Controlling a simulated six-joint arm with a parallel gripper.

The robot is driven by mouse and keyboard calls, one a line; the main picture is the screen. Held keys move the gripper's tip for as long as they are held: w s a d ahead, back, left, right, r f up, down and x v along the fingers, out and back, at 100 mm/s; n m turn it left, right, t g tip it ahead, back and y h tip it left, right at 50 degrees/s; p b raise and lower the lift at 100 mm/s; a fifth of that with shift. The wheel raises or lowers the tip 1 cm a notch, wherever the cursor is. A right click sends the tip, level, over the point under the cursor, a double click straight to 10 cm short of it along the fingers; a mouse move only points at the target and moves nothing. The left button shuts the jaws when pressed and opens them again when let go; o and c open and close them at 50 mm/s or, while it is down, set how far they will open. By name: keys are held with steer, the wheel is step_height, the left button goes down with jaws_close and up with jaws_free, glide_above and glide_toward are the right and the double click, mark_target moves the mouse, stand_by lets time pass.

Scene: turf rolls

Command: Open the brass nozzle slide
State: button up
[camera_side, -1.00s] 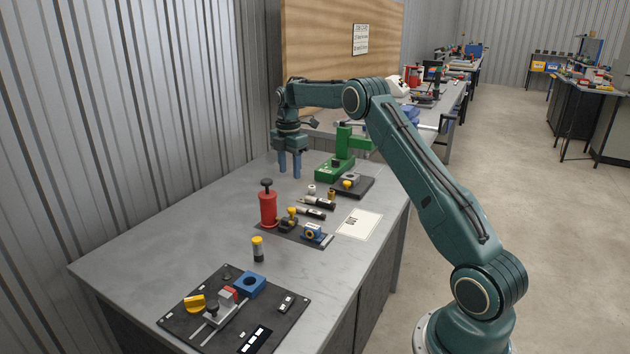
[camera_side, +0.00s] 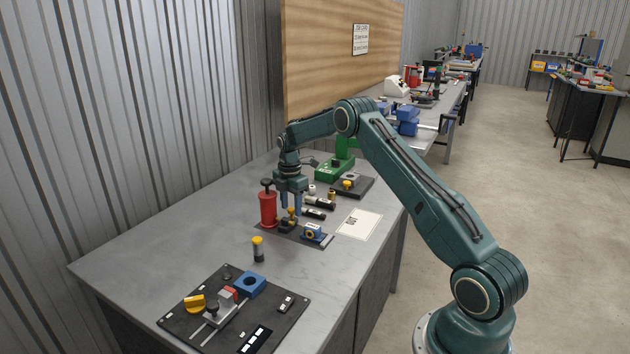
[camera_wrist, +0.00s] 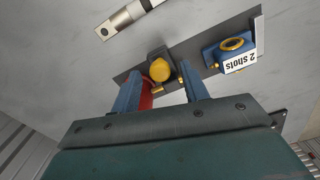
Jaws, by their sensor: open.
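A small dark block with a brass-yellow knob (camera_side: 291,212), which looks like the brass nozzle slide, sits on a dark strip beside a red cylinder. The yellow knob (camera_wrist: 160,70) shows from above in the wrist view. My gripper (camera_side: 291,208) points down at it, with its two blue fingers apart. In the wrist view my gripper (camera_wrist: 161,78) has one finger on each side of the knob, with gaps. I cannot tell how high the fingertips are or whether they touch the block. The lower part of the block is partly hidden.
The red cylinder (camera_side: 268,208) stands close on the left. A blue block labelled "2 shots" (camera_wrist: 236,52) is on the right, also in the side view (camera_side: 312,232). Dark tubes (camera_side: 318,202) lie behind. A yellow-capped vial (camera_side: 258,249) stands in front. Bare table lies left.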

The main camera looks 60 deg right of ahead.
mark_target(293, 209)
steer(key=shift+f, duration=0.2)
jaws_close()
steer(key=shift+s, duration=0.2)
jaws_free()
steer(key=shift+r, duration=0.2)
step_height(293, 209, up, 14)
steer(key=shift+f, duration=0.25)
stand_by(0.7)
